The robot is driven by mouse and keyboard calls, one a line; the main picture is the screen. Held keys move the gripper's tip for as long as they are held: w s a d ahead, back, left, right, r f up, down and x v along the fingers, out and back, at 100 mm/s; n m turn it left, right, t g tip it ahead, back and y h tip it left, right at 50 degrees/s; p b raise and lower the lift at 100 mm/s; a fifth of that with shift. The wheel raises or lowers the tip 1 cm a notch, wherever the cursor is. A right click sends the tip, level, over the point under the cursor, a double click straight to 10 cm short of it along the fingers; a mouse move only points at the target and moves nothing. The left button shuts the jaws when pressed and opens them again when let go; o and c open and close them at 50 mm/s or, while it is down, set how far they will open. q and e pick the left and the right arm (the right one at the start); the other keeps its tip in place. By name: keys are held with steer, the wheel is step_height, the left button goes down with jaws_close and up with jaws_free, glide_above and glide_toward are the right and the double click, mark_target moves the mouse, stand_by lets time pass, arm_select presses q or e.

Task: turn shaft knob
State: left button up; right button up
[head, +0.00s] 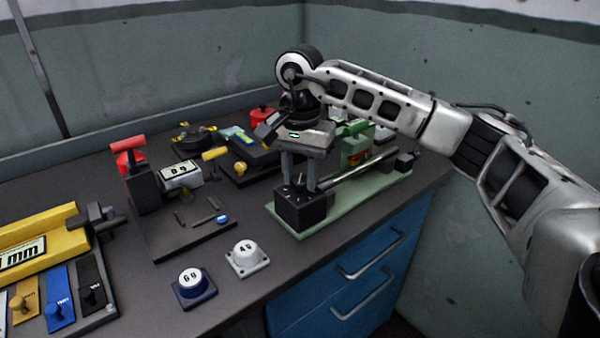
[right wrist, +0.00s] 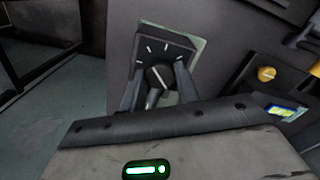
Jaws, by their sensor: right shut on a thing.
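The shaft knob (right wrist: 158,77) sits on the face of a black block with white tick marks, seen in the right wrist view. In the head view the black block (head: 301,213) stands at the near end of a pale green base plate (head: 345,206) that carries a metal shaft (head: 358,167). My right gripper (head: 300,186) points down onto the top of the block. Its two fingers are shut on the knob, one on either side, as the right wrist view (right wrist: 157,92) shows. The fingers mostly hide the knob in the head view. My left gripper is not in view.
Left of the base plate lies a dark tray (head: 180,240) with small tools and a red-handled device (head: 128,145). Two round dials, blue (head: 191,287) and white (head: 247,258), stand at the front. A yellow fixture (head: 40,240) is far left. Blue drawers (head: 350,265) are below.

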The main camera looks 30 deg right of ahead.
mark_target(300, 179)
steer(key=shift+r, duration=0.1)
steer(key=o, duration=1)
steer(key=shift+c, duration=0.2)
arm_select(q)
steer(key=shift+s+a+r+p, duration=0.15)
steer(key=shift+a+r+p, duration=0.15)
steer(key=shift+p, duration=0.95)
arm_select(e)
step_height(300, 179, up, 16)
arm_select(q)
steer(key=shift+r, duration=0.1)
arm_select(e)
steer(key=shift+s, duration=0.1)
